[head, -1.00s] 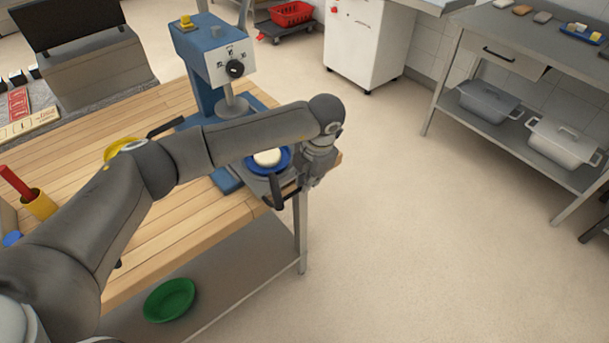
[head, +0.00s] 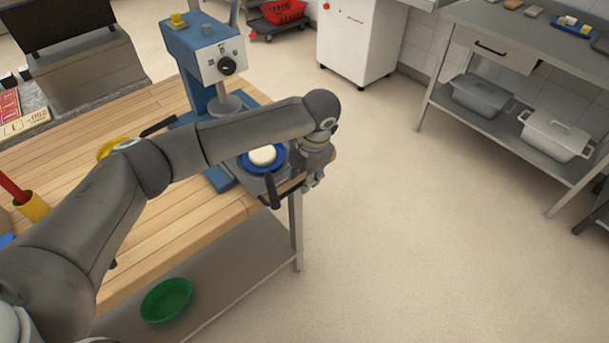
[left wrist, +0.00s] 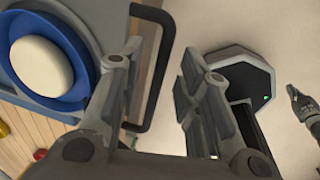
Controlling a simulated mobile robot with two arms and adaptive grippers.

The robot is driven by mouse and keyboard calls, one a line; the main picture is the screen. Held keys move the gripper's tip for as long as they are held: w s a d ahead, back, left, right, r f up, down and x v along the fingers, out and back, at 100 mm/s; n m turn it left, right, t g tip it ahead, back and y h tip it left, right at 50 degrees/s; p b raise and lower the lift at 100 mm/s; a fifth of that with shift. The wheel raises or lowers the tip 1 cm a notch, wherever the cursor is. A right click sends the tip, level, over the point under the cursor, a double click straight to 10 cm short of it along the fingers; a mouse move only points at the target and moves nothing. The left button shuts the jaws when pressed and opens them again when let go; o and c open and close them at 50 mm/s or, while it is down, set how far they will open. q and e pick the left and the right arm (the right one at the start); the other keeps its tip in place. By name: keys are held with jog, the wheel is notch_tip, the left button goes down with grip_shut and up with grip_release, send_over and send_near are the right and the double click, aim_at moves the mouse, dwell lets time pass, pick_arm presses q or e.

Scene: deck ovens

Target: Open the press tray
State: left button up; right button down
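The blue press (head: 205,60) stands at the back of the wooden table. Its tray (head: 249,183) is at the front with a blue dish (head: 247,163) and a round white dough piece (head: 263,155) on it. The tray's black handle (head: 271,190) juts out at the table edge. My left gripper (head: 312,182) points down just right of the handle. In the left wrist view its fingers (left wrist: 155,95) are apart and empty, with the handle (left wrist: 163,75) showing between them; the depth between them is unclear. Part of my right gripper (left wrist: 300,105) seems to show at the right edge there.
A yellow dish (head: 108,148) and a yellow cup (head: 33,206) are on the table at left. A green bowl (head: 166,299) lies on the lower shelf. A steel side table (head: 500,40) stands at right. The floor (head: 400,220) between is clear.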

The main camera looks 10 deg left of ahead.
pick_arm(q)
notch_tip(320, 180, up, 11)
jog(key=s+d, duration=0.1)
jog(key=shift+s+d+r, duration=0.15)
jog(key=shift+d+r, duration=0.05)
jog(key=shift+d, duration=0.15)
dwell(0.3)
